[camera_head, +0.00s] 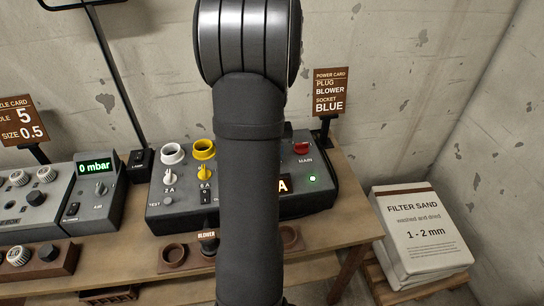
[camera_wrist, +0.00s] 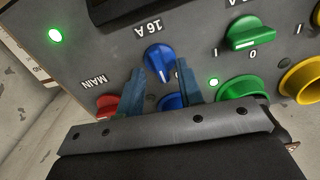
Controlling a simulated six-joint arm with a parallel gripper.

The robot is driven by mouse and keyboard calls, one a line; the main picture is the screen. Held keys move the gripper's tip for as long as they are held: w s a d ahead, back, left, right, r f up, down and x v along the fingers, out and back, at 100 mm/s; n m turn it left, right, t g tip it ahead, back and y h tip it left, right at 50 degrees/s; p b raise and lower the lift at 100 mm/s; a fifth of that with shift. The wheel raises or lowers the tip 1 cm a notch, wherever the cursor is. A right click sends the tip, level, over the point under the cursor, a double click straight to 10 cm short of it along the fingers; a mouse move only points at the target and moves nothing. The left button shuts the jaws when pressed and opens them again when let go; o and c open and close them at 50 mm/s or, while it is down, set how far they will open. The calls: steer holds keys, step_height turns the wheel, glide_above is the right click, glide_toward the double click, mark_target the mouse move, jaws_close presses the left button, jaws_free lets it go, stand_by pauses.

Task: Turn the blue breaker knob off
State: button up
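The blue breaker knob (camera_wrist: 160,57) shows in the wrist view on the grey panel, under an upside-down "16 A" label. Its white pointer mark points toward the bottom of that picture. My gripper (camera_wrist: 161,68) has its two blue-grey fingers apart, with the fingertips on either side of the knob. A gap shows at the left finger; the right finger is close to the knob, and I cannot tell whether it touches. A blue socket (camera_wrist: 172,102) sits below the knob, partly behind the fingers. In the head view my arm hides the knob and gripper.
In the wrist view a green knob (camera_wrist: 249,34), green socket (camera_wrist: 243,87) and yellow socket (camera_wrist: 302,80) are at right, and the red main switch (camera_wrist: 107,104) at left.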

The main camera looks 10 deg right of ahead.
steer(key=shift+f, duration=0.65)
jaws_close()
steer(key=shift+n, duration=0.6)
jaws_free()
